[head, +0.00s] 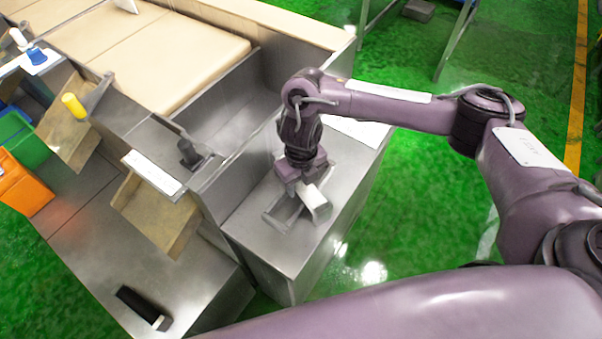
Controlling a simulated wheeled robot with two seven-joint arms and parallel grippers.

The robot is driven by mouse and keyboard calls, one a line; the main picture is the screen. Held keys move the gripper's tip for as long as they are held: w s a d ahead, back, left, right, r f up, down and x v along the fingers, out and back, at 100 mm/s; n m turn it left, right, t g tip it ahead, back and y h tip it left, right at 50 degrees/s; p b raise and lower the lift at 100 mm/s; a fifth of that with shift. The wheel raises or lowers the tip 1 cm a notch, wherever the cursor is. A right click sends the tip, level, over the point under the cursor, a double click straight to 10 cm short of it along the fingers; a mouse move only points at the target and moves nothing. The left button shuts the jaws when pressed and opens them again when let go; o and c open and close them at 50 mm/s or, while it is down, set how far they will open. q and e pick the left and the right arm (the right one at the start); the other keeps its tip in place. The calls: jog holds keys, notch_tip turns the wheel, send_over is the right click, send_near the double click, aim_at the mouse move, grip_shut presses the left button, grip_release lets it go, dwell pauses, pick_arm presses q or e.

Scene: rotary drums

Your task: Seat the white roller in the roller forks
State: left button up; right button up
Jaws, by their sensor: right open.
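The white roller (317,204) is a short white piece on the metal cabinet top, just below and to the right of my right gripper's fingers. The roller forks (273,217) look like a low grey metal bracket around its left side. I cannot tell whether the roller rests fully in them. My right gripper (300,187) points down over the roller and forks, with its jaws open. The gripper hides part of the roller and the back of the forks. My left gripper is not in view.
A metal wall and a beige-topped conveyor (165,55) stand behind and left. A dark knob (190,153) and a tan chute (158,215) are left of the cabinet. A black block with a white end (140,305) lies on the lower metal table. Green floor is open at right.

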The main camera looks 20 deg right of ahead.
notch_tip(320, 180, up, 12)
jog(key=p, duration=0.1)
dwell(0.4)
dwell(0.5)
